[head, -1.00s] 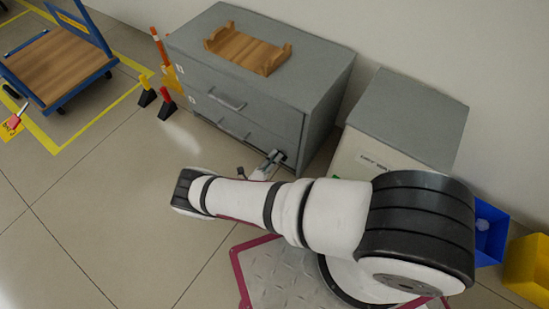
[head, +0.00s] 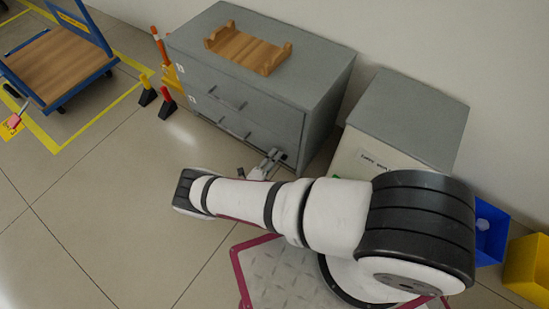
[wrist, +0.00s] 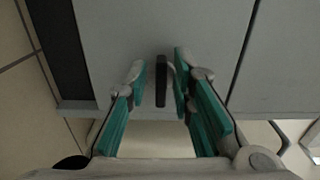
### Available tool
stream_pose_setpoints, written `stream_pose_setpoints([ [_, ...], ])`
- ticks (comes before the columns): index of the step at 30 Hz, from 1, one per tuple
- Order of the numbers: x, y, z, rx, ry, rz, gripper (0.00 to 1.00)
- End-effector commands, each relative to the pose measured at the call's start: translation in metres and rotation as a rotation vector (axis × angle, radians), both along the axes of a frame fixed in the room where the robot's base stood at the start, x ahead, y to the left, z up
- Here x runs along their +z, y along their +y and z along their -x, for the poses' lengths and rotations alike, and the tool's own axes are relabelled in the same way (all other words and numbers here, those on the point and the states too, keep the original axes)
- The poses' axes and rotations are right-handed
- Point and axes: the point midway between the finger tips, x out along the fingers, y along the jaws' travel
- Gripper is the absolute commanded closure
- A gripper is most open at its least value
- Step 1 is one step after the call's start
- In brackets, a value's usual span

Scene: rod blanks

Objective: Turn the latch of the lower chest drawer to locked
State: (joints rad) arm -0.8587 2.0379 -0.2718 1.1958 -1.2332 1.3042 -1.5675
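The grey chest (head: 300,97) stands against the wall in the head view, with its lower drawer (head: 218,122) below the upper one. My gripper (head: 277,156) is at the right end of the lower drawer's front. In the wrist view my gripper (wrist: 160,76) is open, its green-padded fingers on either side of a dark bar-shaped latch (wrist: 160,81). The latch runs up and down in that picture. The right finger is closer to it than the left; I cannot tell whether it touches. In the head view I cannot make out the latch at my gripper.
A wooden cradle (head: 247,50) sits on the chest. A second grey-topped cabinet (head: 410,112) stands close on the right. Blue (head: 491,236) and yellow (head: 529,270) bins lie beyond it. A blue cart (head: 58,58) is at the left.

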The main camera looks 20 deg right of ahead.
Motion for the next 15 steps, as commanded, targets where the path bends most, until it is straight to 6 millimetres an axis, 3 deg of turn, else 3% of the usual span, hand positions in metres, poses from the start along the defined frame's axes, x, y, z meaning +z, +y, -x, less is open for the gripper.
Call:
stream_pose_setpoints([
  [10, 0.001, 0.001, 0.001, -0.001, -0.002, 0.001, 0.71],
  [15, 0.000, 0.017, 0.012, 0.000, -0.001, 0.000, 0.71],
])
